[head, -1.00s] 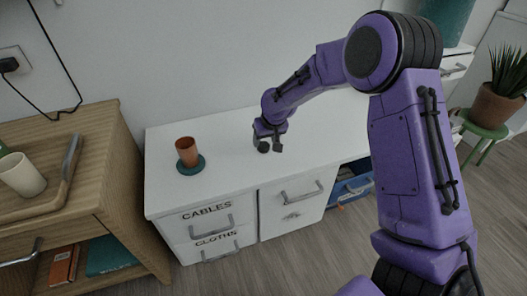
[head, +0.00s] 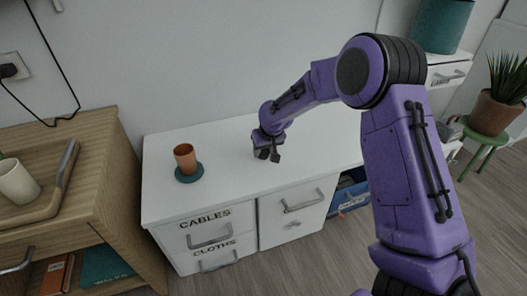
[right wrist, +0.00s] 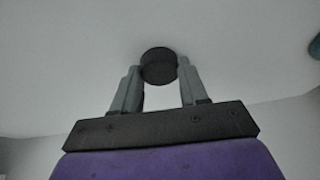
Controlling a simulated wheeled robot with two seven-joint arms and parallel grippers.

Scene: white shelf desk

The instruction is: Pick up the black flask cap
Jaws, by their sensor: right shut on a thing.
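The black flask cap (right wrist: 158,65) is a short dark cylinder. In the right wrist view it sits between the two grey fingertips of my right gripper (right wrist: 160,82), which is shut on it. In the head view my right gripper (head: 267,156) is low over the white shelf desk (head: 225,150), right of the terracotta cup. The cap is hard to tell from the dark fingers there, and I cannot tell whether it is clear of the desk top. My left gripper is not in view.
A terracotta cup (head: 185,155) stands on a teal coaster (head: 189,174) on the desk's left part. A wooden cabinet (head: 95,190) with a tray and a cream cup (head: 18,182) is at the left. The desk top around my gripper is mostly clear.

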